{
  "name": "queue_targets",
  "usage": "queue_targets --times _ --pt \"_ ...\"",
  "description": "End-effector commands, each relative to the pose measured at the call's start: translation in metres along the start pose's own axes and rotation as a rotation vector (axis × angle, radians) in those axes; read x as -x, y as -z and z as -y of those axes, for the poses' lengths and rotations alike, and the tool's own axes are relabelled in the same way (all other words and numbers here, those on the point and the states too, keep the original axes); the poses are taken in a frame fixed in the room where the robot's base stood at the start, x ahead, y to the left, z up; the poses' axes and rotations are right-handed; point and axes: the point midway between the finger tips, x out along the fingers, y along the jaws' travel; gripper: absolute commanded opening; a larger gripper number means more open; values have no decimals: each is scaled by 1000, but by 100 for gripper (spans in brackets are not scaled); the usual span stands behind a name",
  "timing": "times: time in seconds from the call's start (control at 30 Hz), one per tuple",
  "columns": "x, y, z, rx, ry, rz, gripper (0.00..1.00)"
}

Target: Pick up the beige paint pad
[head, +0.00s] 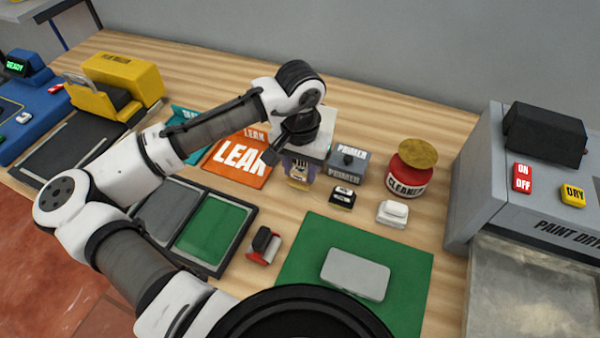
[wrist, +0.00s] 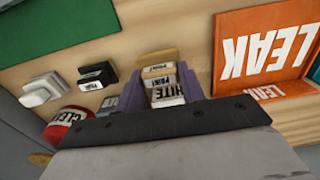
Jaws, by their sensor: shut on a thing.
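My gripper (head: 300,170) points down at the back middle of the bench. Its purple fingers also show in the wrist view (wrist: 160,84). They are shut on the beige paint pad (head: 298,184), which has a tan end and white, lettered faces in the wrist view (wrist: 158,58). The gripper body hides part of the pad in the head view. I cannot tell whether the pad touches the bench.
A black labelled pad (head: 343,198), a white pad (head: 392,214) and a primer box (head: 347,166) stand close by to the right. A red cleaner can (head: 409,175) is farther right. An orange LEAK panel (head: 236,160) lies left. A green mat (head: 300,250) is in front.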

Motion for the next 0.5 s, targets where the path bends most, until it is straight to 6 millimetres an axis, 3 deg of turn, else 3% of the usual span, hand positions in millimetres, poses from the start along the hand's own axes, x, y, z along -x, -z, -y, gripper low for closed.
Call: queue_targets --times 0.5 --pt "135 1 0 -1 2 -2 19"
